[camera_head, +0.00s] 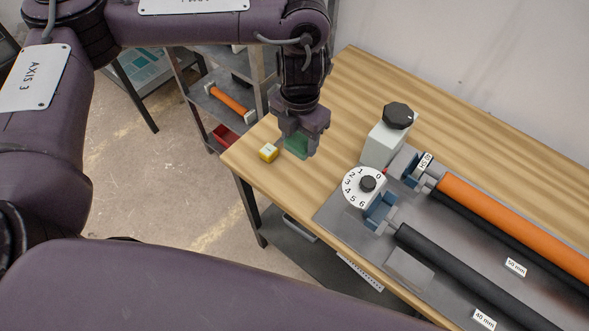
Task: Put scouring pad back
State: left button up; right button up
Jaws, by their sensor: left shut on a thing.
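My left gripper (298,146) hangs down over the left end of the wooden table (345,98). It is shut on the green scouring pad (296,145), which shows between its fingers. I cannot tell whether the pad touches the table top. My right gripper is not in view.
The plate processor (333,210) with an orange roller (510,222), a black roller (450,272), a numbered dial (364,187) and a black knob (398,115) fills the table's right. Shelving (215,102) stands behind left. The table's back left is clear.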

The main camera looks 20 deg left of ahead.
pick_arm(q)
jog(key=f, duration=0.5)
jog(key=f+b, duration=0.1)
jog(key=f, duration=0.3)
jog(key=shift+a+f, duration=0.2)
jog(key=shift+f, duration=0.2)
jog(key=shift+d+f, duration=0.1)
jog(key=shift+f, duration=0.5)
notch_tip(320, 180, down, 3)
jog(key=shift+f, duration=0.1)
jog(key=shift+w+f, duration=0.1)
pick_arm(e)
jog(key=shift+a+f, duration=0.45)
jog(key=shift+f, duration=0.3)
pick_arm(q)
jog(key=shift+f+b, duration=0.2)
jog(key=shift+b, duration=0.3)
jog(key=o, duration=0.9)
jog(key=shift+o, duration=0.2)
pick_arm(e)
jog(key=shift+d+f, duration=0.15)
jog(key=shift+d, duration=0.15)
pick_arm(q)
jog(key=shift+r, duration=0.15)
